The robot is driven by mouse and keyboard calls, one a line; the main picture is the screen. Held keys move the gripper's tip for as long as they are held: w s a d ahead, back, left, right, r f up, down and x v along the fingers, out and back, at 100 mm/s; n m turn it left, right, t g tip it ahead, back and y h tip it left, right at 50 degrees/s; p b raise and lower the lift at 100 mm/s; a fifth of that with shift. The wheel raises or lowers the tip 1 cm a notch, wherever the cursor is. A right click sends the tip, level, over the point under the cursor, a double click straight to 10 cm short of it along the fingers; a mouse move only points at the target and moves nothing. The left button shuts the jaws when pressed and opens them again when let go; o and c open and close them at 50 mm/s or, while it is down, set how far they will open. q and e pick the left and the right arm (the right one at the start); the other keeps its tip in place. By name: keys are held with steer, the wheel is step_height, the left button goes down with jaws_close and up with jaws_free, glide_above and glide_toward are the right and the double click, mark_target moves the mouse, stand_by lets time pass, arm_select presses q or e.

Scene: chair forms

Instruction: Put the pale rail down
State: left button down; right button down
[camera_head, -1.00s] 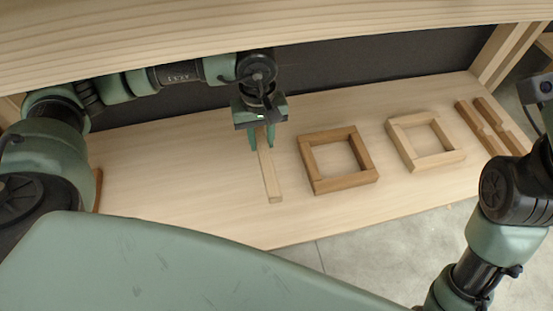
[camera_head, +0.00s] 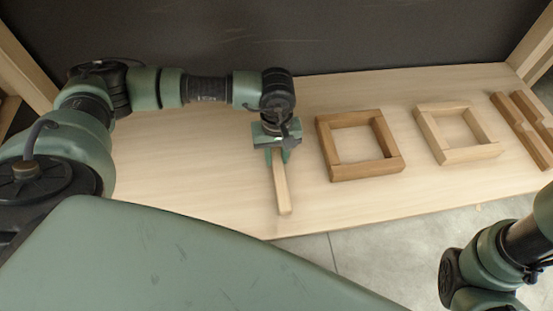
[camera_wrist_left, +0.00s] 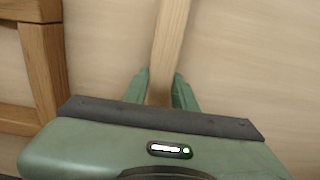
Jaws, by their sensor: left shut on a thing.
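The pale rail (camera_head: 282,190) is a straight light wooden bar at the middle of the shelf in the head view, left of the frames. My left gripper (camera_head: 278,158) is shut on the rail near its far end, and the rail points toward the shelf's front edge. In the left wrist view the rail (camera_wrist_left: 171,35) runs up between the green fingers of my left gripper (camera_wrist_left: 160,90). I cannot tell whether the rail touches the shelf. My right arm shows at the lower right of the head view, but its gripper is out of view.
The wooden shelf (camera_head: 190,165) is clear to the left of the rail. A brown square frame (camera_head: 330,145) lies right of it, then a pale square frame (camera_head: 435,130) and brown notched bars (camera_head: 525,120). A dark panel (camera_head: 300,40) stands behind.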

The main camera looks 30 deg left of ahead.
arm_select(q)
steer(key=shift+f, duration=0.2)
steer(key=c, duration=1.1)
jaws_free()
steer(key=shift+r, duration=0.1)
